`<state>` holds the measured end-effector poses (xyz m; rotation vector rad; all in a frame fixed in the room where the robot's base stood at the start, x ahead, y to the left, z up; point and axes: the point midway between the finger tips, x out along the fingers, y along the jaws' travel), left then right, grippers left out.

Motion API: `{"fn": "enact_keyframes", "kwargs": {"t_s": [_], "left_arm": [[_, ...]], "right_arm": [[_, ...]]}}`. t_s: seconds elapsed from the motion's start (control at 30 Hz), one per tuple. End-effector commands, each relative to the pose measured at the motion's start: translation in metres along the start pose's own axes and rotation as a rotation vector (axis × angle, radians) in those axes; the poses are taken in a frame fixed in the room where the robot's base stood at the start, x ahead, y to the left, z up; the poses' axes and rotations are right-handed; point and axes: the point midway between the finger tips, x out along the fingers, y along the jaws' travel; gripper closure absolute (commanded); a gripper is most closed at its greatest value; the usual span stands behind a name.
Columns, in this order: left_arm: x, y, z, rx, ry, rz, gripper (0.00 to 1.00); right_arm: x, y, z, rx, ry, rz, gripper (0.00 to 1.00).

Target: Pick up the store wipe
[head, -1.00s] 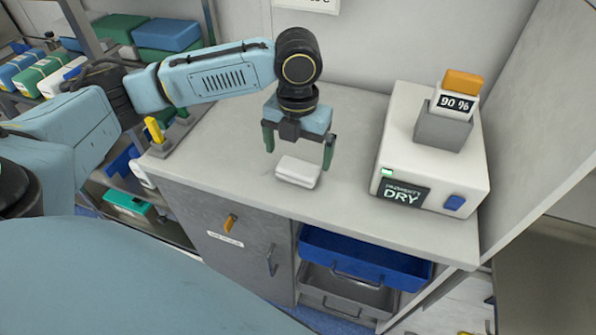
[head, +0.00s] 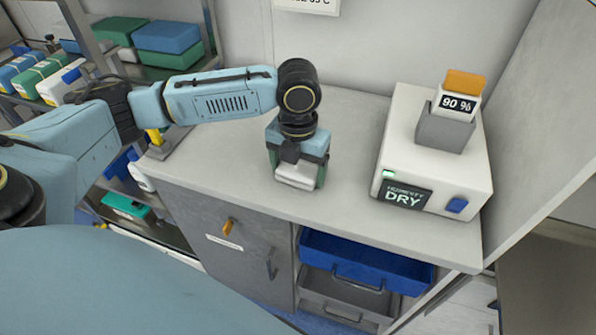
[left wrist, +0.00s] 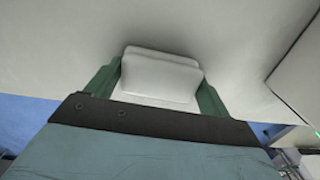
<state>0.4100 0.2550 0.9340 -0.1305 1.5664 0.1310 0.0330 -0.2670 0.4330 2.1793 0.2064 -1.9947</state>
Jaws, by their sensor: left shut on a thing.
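The store wipe (head: 297,174) is a small white folded block on the grey-white counter. In the head view my left gripper (head: 297,180) is right above it, pointing down, with its green fingers on both sides of it. In the left wrist view the wipe (left wrist: 160,75) sits between the two green fingers of my left gripper (left wrist: 160,84), which are shut on it. It appears to be at counter height; I cannot tell whether it is lifted. My right gripper is not in view.
A white humidity box (head: 430,160) marked DRY stands on the counter (head: 345,125) to the right. A blue tray (head: 365,262) sits under the counter. A shelf with blue and green boxes (head: 168,36) is at the back left. The counter's front edge is close.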

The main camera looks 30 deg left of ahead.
Motion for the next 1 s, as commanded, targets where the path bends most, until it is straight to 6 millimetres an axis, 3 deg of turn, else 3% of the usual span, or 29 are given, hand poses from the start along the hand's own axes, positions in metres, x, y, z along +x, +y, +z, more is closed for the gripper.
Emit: {"fn": "enact_keyframes", "kwargs": {"t_s": [0.23,0.63,1.0], "left_arm": [[-0.016,0.000,0.001,0.000,-0.002,-0.001,0.40],[-0.090,0.000,0.001,0.000,-0.002,-0.001,0.40],[-0.101,0.000,0.000,0.000,0.001,0.000,0.40]], "right_arm": [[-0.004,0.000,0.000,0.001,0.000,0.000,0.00],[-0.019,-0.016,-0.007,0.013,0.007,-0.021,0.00],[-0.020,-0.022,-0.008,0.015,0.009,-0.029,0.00]]}}
